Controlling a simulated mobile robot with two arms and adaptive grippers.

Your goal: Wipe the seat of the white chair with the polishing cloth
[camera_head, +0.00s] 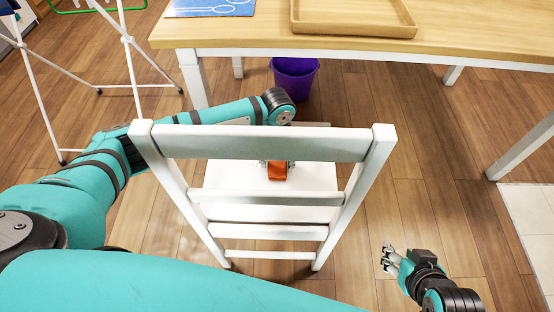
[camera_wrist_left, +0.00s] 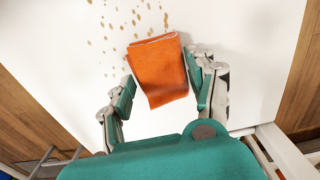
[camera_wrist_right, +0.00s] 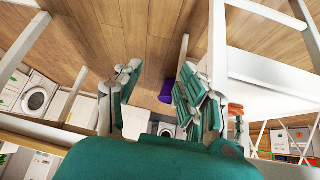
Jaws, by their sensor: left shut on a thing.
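The white chair (camera_head: 263,146) stands in the middle of the head view, its backrest towards me. Its seat (camera_head: 235,176) shows behind the slats and, in the left wrist view (camera_wrist_left: 60,50), carries scattered brownish spots (camera_wrist_left: 122,20). The orange polishing cloth (camera_head: 277,172) is at the seat; it also shows in the left wrist view (camera_wrist_left: 160,72). My left gripper (camera_head: 276,163) is shut on the cloth over the seat, partly hidden by the chair's top rail. My right gripper (camera_head: 388,258) is open and empty, right of the chair.
A wooden-topped table (camera_head: 440,32) with a tray (camera_head: 352,20) and a blue sheet (camera_head: 210,7) stands beyond the chair. A purple bin (camera_head: 294,78) is under it. A white drying rack (camera_head: 128,45) stands at the left.

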